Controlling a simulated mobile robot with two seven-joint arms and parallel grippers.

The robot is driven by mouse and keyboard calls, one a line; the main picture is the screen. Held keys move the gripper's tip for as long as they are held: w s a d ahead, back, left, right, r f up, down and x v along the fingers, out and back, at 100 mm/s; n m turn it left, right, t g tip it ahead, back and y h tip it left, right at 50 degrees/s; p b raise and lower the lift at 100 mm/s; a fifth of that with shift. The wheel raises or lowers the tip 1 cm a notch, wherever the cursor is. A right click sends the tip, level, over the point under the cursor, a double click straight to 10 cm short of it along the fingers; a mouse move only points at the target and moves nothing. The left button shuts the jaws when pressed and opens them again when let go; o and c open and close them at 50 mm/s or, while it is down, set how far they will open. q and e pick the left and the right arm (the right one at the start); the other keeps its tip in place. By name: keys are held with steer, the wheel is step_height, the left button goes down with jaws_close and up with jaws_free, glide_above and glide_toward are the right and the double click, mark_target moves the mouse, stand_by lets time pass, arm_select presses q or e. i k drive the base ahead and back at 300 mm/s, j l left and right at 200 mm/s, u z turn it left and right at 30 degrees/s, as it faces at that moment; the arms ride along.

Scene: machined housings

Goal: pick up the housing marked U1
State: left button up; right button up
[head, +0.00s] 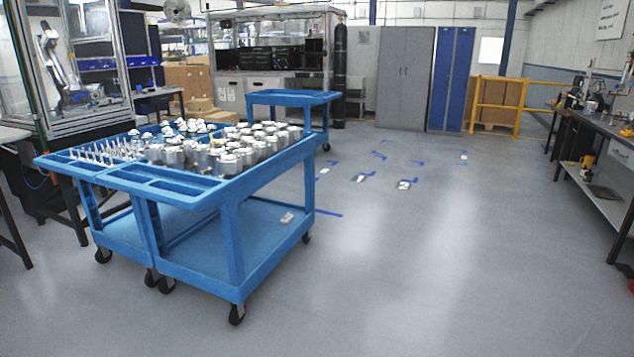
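Many silver metal housings (230,160) stand close together on the top of a blue cart (175,196) at the left in the head view. They are too small and far off to read any marking, so I cannot tell which one is U1. Neither of my grippers shows in this view.
A second blue cart (292,98) stands behind the first. Tall grey cabinets (403,78) and blue lockers (453,80) line the back wall. A workbench (612,142) runs along the right. The grey floor (430,260) at centre and right is clear, with blue tape marks.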

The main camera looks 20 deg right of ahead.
mark_target(589, 107)
steer(key=i+l+z, duration=0.9)
steer(key=i+z, duration=0.15)
steer(key=i, duration=0.25)
steer(key=i+z, duration=0.35)
steer(key=i, duration=4.3)
steer(key=i+z, duration=0.2)
steer(key=i, duration=0.5)
steer(key=i+j+z, duration=0.15)
steer(key=i, duration=0.5)
steer(key=i+z, duration=0.4)
steer(key=i+j+z, duration=0.15)
steer(key=i+z, duration=0.25)
steer(key=i+j+z, duration=0.25)
steer(key=i+z, duration=0.2)
steer(key=i+j+z, duration=0.4)
steer(key=k+l, duration=0.05)
steer(key=k, duration=0.05)
